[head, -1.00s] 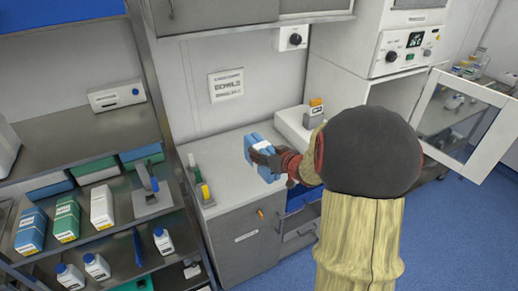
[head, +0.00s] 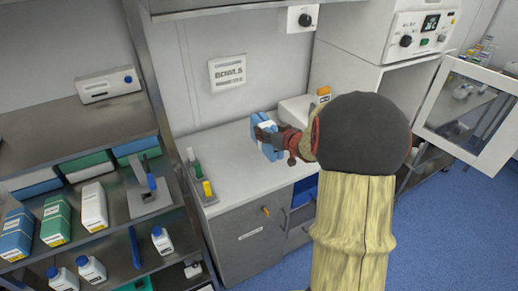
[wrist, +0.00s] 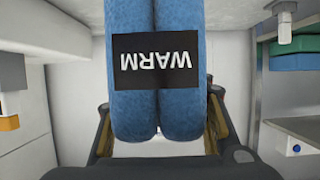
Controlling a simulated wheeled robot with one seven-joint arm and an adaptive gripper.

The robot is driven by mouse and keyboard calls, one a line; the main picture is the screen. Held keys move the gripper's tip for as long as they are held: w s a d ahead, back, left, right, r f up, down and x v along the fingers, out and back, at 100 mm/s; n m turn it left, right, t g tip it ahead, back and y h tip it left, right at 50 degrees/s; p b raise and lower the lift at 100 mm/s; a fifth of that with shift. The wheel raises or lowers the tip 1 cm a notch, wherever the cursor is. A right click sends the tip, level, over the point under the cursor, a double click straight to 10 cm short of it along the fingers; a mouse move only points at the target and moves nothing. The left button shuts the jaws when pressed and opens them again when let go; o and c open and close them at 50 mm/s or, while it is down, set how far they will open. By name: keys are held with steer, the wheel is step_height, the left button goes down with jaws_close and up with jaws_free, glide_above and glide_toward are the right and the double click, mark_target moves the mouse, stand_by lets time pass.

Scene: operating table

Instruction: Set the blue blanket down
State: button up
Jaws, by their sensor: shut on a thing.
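The blue blanket (head: 261,123) is a folded blue bundle over the pale counter top (head: 232,168) in the head view. In the wrist view, the blanket (wrist: 125,105) shows as two thick rolls with a black label reading WARM, upside down. My gripper (head: 268,138) is shut on the blanket, with one finger on each side of it in the wrist view (wrist: 160,128). My arm comes in from the right and hides part of the counter. I cannot tell whether the blanket touches the counter.
A small tray with green and yellow items (head: 202,180) stands at the counter's left. A sign reading BOWLS (head: 227,72) hangs on the wall behind. A white device with an orange part (head: 323,95) is at the right. Shelves with boxes stand left. The counter's front middle is clear.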

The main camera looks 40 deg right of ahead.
mark_target(259, 144)
steer(key=w+f+b, duration=0.1)
steer(key=f, duration=0.1)
steer(key=w+a+f, duration=0.1)
steer(key=w+f, duration=0.1)
steer(key=shift+b, duration=0.35)
steer(key=shift+w+a+f+b, duration=0.1)
steer(key=shift+w+f+b, duration=0.1)
steer(key=shift+f+b, duration=1.2)
steer(key=shift+f+p, duration=0.3)
steer(key=shift+f, duration=0.05)
steer(key=shift+f, duration=0.15)
steer(key=o, duration=1.4)
